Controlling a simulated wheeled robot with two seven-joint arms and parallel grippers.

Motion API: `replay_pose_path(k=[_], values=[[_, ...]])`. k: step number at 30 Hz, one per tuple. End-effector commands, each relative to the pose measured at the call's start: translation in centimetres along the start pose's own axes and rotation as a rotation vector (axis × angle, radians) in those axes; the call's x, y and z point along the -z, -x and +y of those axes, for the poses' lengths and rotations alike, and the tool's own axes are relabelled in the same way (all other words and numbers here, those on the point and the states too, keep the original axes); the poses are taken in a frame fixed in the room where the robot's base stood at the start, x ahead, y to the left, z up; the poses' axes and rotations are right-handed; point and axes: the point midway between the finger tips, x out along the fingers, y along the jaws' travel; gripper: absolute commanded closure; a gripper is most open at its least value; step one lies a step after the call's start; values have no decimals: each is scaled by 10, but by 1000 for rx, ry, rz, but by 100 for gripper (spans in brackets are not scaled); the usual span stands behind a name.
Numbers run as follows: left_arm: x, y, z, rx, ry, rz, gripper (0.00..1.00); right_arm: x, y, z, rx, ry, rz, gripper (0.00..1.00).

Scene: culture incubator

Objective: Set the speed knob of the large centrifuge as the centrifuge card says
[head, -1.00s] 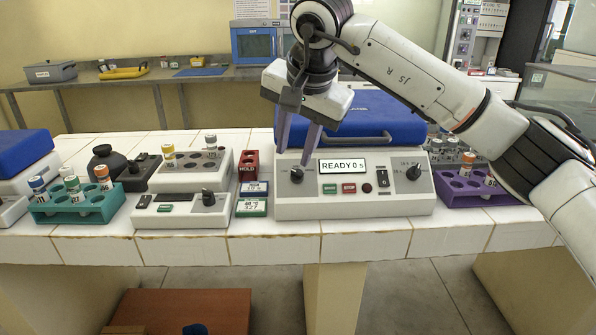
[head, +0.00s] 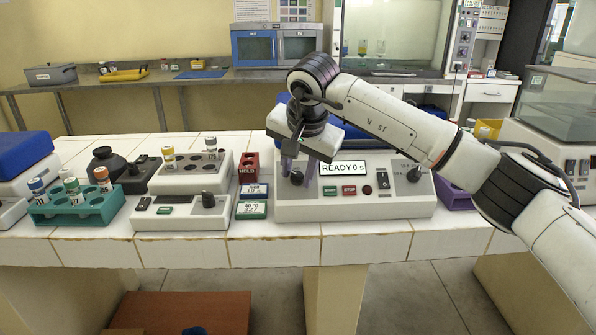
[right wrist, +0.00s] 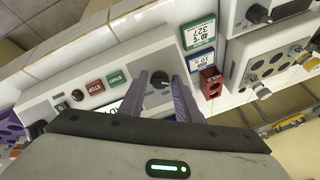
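The large centrifuge (head: 350,207) has a blue lid, mostly hidden behind my right arm, and a display (head: 343,168) reading "READY 0 s". A dark knob (head: 297,179) is at the left of its panel and another knob (head: 414,174) at the right. My right gripper (head: 292,170) is open, pointing down at the left knob. In the right wrist view its fingers lie either side of that knob (right wrist: 160,80); contact cannot be told. A blue-edged card (head: 252,190) reads "10 s"; a green-edged card (head: 251,209) has small figures. My left gripper is not in view.
A red HOLD block (head: 249,166) stands behind the cards. Left are a small grey device (head: 182,219) with a knob, a tube block (head: 192,180) and a teal rack (head: 78,216). A purple rack (head: 455,197) is at right, partly hidden by my arm.

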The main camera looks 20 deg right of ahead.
Motion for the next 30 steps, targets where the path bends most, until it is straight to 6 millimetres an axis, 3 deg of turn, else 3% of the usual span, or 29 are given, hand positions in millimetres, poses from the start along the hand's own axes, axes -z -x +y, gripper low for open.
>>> replay_pose_path(k=[3, 9, 20, 30], values=[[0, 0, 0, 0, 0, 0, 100, 0, 0, 0, 0, 0, 0, 70], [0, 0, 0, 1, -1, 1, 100, 0, 0, 0, 0, 0, 0, 99], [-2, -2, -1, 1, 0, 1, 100, 0, 0, 0, 15, -61, -3, 99], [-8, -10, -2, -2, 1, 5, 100, 0, -1, 2, 74, -310, -14, 99]])
